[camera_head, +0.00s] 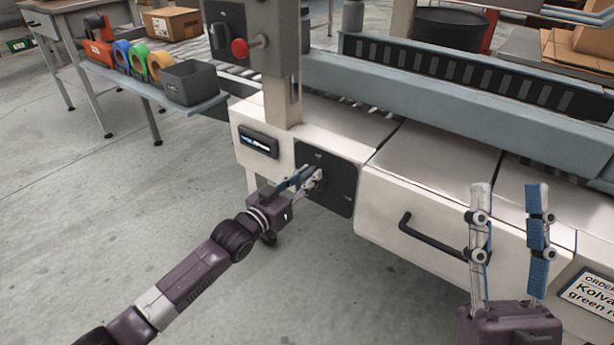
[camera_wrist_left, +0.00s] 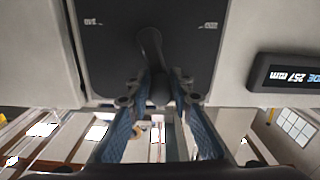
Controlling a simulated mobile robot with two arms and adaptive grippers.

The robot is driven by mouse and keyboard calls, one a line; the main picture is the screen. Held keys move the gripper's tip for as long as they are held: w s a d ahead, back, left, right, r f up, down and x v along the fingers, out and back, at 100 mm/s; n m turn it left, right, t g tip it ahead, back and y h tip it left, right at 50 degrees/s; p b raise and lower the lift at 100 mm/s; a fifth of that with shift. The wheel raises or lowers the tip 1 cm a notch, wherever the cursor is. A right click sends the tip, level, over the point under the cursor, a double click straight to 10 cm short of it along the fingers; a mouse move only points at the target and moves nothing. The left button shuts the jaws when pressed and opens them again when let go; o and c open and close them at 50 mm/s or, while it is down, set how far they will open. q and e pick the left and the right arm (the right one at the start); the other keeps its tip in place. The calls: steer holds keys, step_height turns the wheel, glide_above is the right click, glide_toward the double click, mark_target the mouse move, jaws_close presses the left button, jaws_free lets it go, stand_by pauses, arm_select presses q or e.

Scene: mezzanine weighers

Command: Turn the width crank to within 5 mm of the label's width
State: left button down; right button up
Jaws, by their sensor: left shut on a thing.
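The width crank (camera_head: 319,174) is on a black panel (camera_head: 340,194) on the front of the white machine. My left gripper (camera_head: 306,179) is shut on the crank's knob. In the left wrist view the dark crank arm (camera_wrist_left: 149,45) runs from the panel to the knob (camera_wrist_left: 160,90) between my fingers. The display (camera_head: 259,142) is left of the panel; in the left wrist view the display (camera_wrist_left: 288,73) is upside down and seems to read 257 mm. My right gripper (camera_head: 508,205) is open and empty, before the machine. An order card (camera_head: 590,294) is cut off at the right edge; no width shows.
A drawer handle (camera_head: 433,236) sticks out between the panel and my right gripper. A grey post with a red knob (camera_head: 240,48) rises above the panel. A side shelf (camera_head: 150,88) holds tape rolls and a dark bin (camera_head: 190,82). The floor at left is clear.

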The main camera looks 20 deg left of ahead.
arm_select(q)
steer(key=shift+m+p, duration=0.5)
steer(key=shift+p, duration=0.25)
arm_select(e)
steer(key=w+f+g+h, duration=0.1)
steer(key=w+f+g, duration=0.3)
steer(key=w+f, duration=0.1)
steer(key=shift+a+f+h, duration=0.2)
steer(key=shift+f+h, duration=0.1)
steer(key=shift+f, duration=0.35)
arm_select(q)
steer(key=shift+a, duration=0.1)
steer(key=c, duration=2)
jaws_free()
steer(key=shift+o, duration=1)
arm_select(e)
steer(key=shift+a, duration=0.15)
arm_select(q)
steer(key=shift+s, duration=0.5)
steer(key=v, duration=1.1)
